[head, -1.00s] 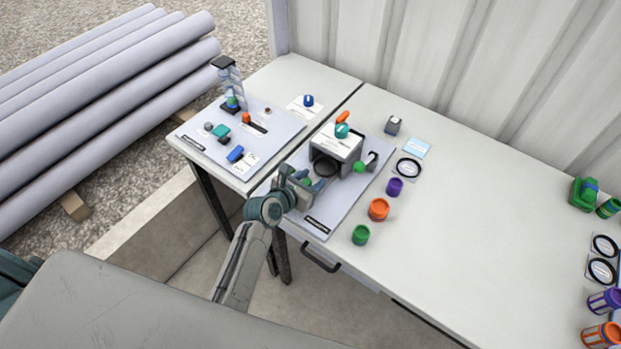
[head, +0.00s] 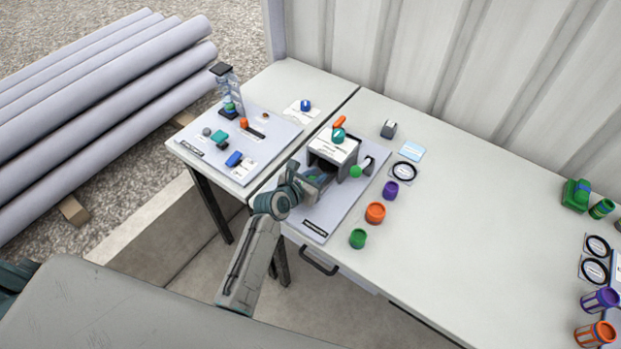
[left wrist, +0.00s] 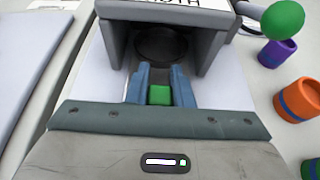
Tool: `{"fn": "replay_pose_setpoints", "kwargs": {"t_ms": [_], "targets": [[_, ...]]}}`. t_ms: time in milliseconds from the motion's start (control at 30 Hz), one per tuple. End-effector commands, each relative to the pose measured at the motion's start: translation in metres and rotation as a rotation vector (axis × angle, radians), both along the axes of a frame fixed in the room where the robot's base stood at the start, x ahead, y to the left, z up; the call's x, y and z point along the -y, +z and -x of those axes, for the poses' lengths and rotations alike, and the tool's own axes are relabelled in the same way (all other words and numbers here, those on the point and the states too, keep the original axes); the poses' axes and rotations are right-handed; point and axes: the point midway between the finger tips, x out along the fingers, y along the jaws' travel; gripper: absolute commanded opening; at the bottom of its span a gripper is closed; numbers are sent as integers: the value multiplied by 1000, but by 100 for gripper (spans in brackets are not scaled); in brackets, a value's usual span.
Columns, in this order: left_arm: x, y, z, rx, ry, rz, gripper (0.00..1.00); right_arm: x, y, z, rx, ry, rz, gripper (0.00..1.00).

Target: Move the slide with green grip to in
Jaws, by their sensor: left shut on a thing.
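The slide's green grip (left wrist: 160,95) shows in the left wrist view between the two blue fingers of my left gripper (left wrist: 161,88), which is shut on it. In the head view my left gripper (head: 309,184) is at the front opening of the grey housing (head: 335,147), with the green grip (head: 313,178) partly hidden by the fingers. In the left wrist view the grip lies in front of the housing (left wrist: 112,45), and a dark round recess (left wrist: 160,46) shows under its roof. How far the slide reaches inside is hidden. My right gripper is not in view.
A green ball knob (head: 356,171) stands at the housing's right. Purple (head: 390,190), orange (head: 375,213) and green (head: 358,238) cups stand right of the board. The table's middle is clear.

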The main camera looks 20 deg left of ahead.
Motion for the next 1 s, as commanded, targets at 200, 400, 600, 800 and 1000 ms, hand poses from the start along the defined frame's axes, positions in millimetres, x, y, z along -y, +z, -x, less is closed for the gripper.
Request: {"fn": "replay_pose_setpoints", "kwargs": {"t_ms": [200,400,600,800,1000], "targets": [[1,2,-2,6,1,2,0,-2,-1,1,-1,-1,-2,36],[1,2,-2,5,1,1,42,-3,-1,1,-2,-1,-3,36],[0,1,-2,4,1,0,42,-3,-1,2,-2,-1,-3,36],[-4,5,9,5,0,-1,42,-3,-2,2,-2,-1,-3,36],[-15,17,41,3,0,-2,42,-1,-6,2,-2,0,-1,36]]}}
